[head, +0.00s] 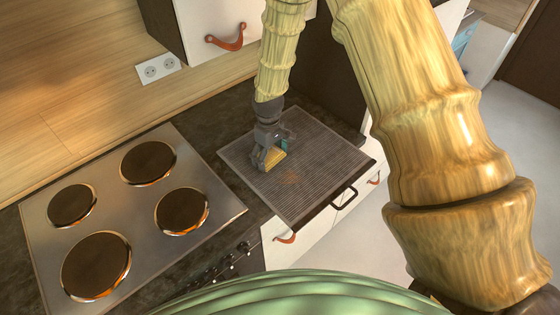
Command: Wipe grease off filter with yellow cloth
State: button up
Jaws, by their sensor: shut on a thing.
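The filter (318,160) is a flat, ribbed grey panel with a dark handle at its front edge. It lies on the dark counter to the right of the stove. A brownish grease patch (291,177) shows near its middle. My gripper (266,156) is over the filter's left part, shut on the yellow cloth (274,159). The cloth is low at the filter's surface, to the upper left of the patch. Whether it touches the filter I cannot tell. The gripper hides part of the cloth.
A steel stove top (130,215) with several dark round plates lies to the left. A wall socket (158,69) and a white cabinet (215,25) with a leather pull are behind. White drawers (283,248) with leather pulls are below the counter. Open floor (385,225) lies to the right.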

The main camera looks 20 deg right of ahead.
jog(key=shift+s+a, duration=0.35)
jog(key=shift+a, duration=0.55)
jog(key=shift+s+a, duration=0.35)
jog(key=shift+a, duration=0.55)
jog(key=shift+r+p, duration=2.45)
jog(key=shift+r, duration=2.05)
